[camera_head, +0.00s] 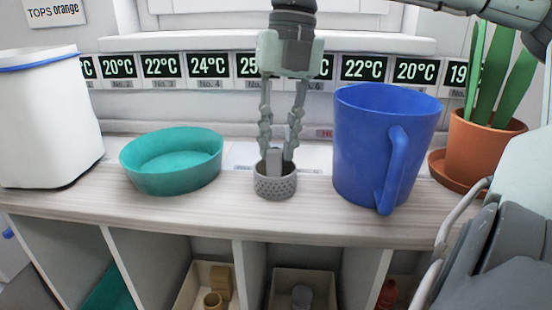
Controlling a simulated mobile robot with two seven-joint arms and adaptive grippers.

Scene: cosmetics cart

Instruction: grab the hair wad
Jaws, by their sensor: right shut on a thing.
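A small grey, round piece with a dotted surface (275,184) stands upright on the wooden cart top, near its front edge; it is the only thing here that fits the hair wad. My right gripper (276,158) points straight down from the top of the head view, with its fingertips at the upper rim of this piece. It is shut on it, with the finger ends partly hidden by the rim. A grey block shows between the fingers; I cannot tell whether it is a finger pad. My left gripper is not in view.
A teal bowl (172,178) stands to the left and a large blue mug (362,140) close to the right. A white bin (45,120) is at far left, a potted plant (478,145) at right. Below are open compartments with small items (214,300).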

